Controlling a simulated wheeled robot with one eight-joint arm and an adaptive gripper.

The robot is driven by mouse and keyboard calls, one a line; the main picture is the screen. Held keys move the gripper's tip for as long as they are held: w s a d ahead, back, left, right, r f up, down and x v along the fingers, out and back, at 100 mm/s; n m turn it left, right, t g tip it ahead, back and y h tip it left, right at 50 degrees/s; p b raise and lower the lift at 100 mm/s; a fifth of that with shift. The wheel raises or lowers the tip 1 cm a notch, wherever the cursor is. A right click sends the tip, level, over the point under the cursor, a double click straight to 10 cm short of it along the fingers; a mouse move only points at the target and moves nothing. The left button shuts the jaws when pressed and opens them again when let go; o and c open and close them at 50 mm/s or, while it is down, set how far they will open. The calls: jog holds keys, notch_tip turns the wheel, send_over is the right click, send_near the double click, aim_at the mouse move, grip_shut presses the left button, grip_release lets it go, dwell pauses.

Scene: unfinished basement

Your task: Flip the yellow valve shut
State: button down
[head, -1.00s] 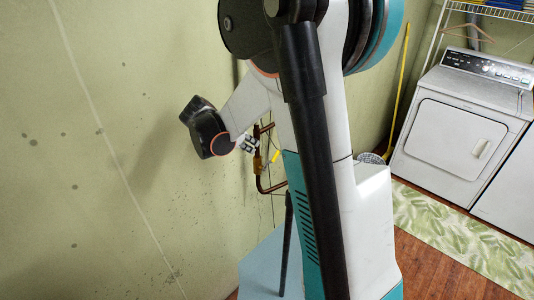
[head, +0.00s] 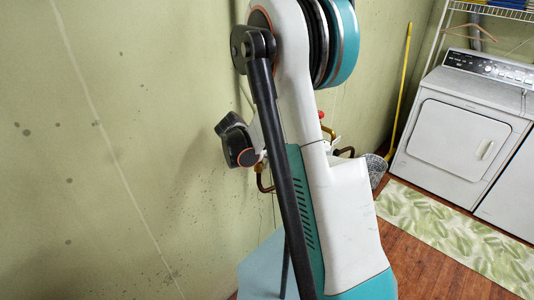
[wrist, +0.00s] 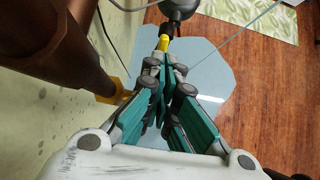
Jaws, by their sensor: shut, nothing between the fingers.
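In the wrist view, a small yellow piece, apparently the tip of the valve handle (wrist: 164,43), shows just beyond my fingertips. A brass-yellow fitting (wrist: 112,95) sits on the brown pipe (wrist: 60,40) left of my fingers. My gripper (wrist: 160,64) is shut and empty, its fingertips at or very near the yellow piece; I cannot tell whether they touch. The link between handle and fitting is hidden behind the fingers. In the head view, my arm hides the yellow handle and most of my gripper; a bit of copper pipe (head: 261,183) shows below the wrist.
The green wall (head: 110,140) is close on the left. A red handle (head: 321,114) and another copper pipe (head: 345,151) show right of my arm. A mesh bin (head: 376,170), yellow pole (head: 401,85), white dryer (head: 460,125) and leaf-patterned rug (head: 455,235) stand or lie right. Some wooden floor is bare.

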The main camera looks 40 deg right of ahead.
dwell(0.3)
jog(key=shift+w+d+f+b, duration=0.1)
jog(key=shift+d+f+b, duration=0.15)
jog(key=shift+d, duration=0.2)
jog(key=shift+w+d+f+b, duration=0.1)
jog(key=shift+d+f+b, duration=0.05)
jog(key=shift+d+b, duration=0.25)
jog(key=shift+r, duration=0.1)
